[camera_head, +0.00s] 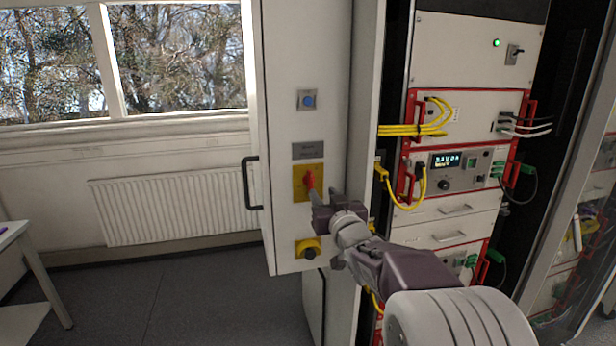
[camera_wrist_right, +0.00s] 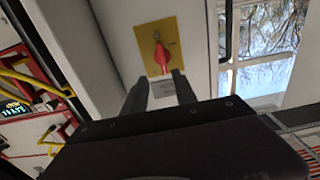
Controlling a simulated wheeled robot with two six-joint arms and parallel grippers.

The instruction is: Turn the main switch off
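The main switch is a red rotary handle (camera_head: 308,179) on a yellow plate (camera_head: 299,195), on the pale cabinet door. The handle looks roughly upright. In the right wrist view the red handle (camera_wrist_right: 161,56) shows on its yellow plate (camera_wrist_right: 146,43), just beyond the fingertips. My right gripper (camera_head: 314,192) is at the lower right of the handle in the head view. In the wrist view its two dark fingers (camera_wrist_right: 160,82) stand apart, with the handle's near end at the gap between them. Whether they touch it I cannot tell. My left gripper is out of view.
On the same door are a blue button (camera_head: 308,100) above, a grey label (camera_head: 308,151) and a yellow-based dark knob (camera_head: 308,250) below. A black door handle (camera_head: 251,183) is on its left edge. The rack with yellow cables (camera_head: 410,130) stands open to the right.

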